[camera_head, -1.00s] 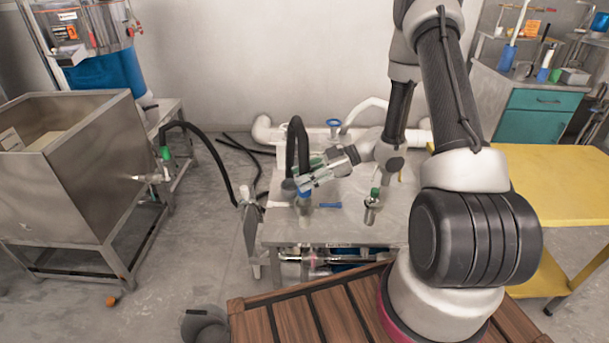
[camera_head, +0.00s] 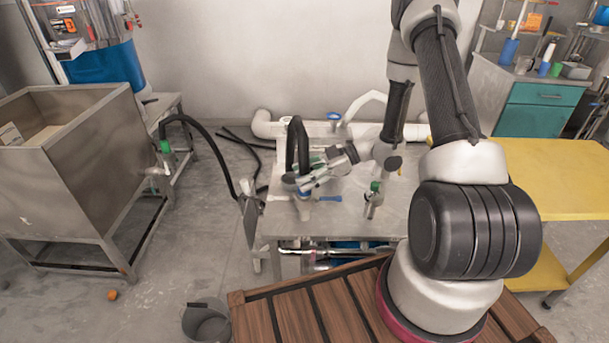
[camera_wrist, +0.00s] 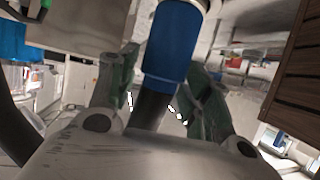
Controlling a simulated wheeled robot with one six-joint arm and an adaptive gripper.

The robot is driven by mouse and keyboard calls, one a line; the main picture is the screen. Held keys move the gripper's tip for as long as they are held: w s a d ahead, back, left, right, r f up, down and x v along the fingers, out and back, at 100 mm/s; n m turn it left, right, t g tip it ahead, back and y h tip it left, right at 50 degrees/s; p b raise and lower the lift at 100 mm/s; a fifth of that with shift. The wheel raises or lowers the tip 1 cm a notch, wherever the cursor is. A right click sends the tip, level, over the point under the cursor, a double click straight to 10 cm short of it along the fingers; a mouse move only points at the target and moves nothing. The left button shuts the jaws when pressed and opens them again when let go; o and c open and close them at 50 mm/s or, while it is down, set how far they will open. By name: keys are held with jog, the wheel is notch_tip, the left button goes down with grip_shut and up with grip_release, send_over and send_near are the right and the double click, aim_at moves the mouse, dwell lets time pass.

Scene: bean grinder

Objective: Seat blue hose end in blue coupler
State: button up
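In the wrist view the blue hose end (camera_wrist: 172,45) is a blue sleeve at upper centre, with the black hose (camera_wrist: 150,108) running down from it. My gripper (camera_wrist: 160,75) has a finger on each side, with a visible gap at least on the left. In the head view my gripper (camera_head: 302,178) is beside the arching black hose (camera_head: 297,140), above a metal fitting (camera_head: 304,209) with a blue part at the table's left. This may be the blue coupler. Whether the hose end is seated in it is hidden.
A metal fitting with a green top (camera_head: 373,200) stands on the metal table (camera_head: 340,230). A blue handle (camera_head: 329,198) lies beside the left fitting. A steel hopper (camera_head: 75,170) is at left, a bucket (camera_head: 207,326) in front, and a yellow table (camera_head: 560,175) at right.

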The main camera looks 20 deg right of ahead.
jog(key=shift+o, duration=0.3)
jog(key=v, duration=1.2)
